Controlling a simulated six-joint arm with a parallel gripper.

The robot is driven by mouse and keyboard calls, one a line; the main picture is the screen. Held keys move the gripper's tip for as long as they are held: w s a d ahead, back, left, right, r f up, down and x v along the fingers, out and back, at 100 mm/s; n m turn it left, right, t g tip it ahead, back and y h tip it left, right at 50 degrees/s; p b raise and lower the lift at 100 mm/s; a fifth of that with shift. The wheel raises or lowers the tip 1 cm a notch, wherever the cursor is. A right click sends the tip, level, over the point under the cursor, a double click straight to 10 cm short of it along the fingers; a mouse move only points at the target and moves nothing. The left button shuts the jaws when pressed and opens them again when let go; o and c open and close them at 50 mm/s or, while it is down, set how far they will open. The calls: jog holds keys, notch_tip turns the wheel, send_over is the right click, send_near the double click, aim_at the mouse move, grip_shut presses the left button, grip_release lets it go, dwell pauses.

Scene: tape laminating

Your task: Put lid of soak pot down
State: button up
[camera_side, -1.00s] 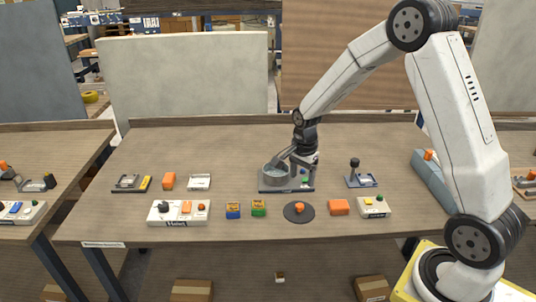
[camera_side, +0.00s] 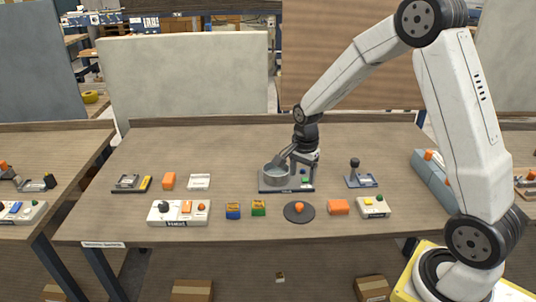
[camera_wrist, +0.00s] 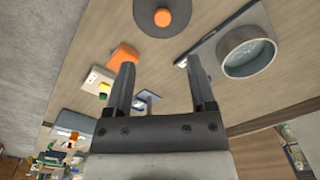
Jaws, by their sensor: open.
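The lid (camera_side: 292,215) is a dark grey disc with an orange knob. It lies flat on the table in front of the soak pot, and it also shows at the top of the wrist view (camera_wrist: 178,12). The soak pot (camera_side: 275,178) is a grey round vessel on a dark base, uncovered at the top; it is at the upper right of the wrist view (camera_wrist: 247,56). My gripper (camera_wrist: 160,63) is open, with nothing between its fingers. In the side view my gripper (camera_side: 302,163) is above the right part of the pot's base, apart from the lid.
A lever device (camera_side: 361,180) stands right of the pot. A longer panel (camera_side: 179,213) is at front left. The table's back is clear.

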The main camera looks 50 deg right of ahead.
jog(key=s+a+r+n+t, duration=0.2)
jog(key=s+a+n, duration=0.8)
jog(key=n, duration=0.7)
jog(key=s, duration=0.2)
jog(key=shift+s+a+r, duration=0.25)
jog(key=shift+s+a, duration=0.05)
jog(key=shift+s, duration=0.05)
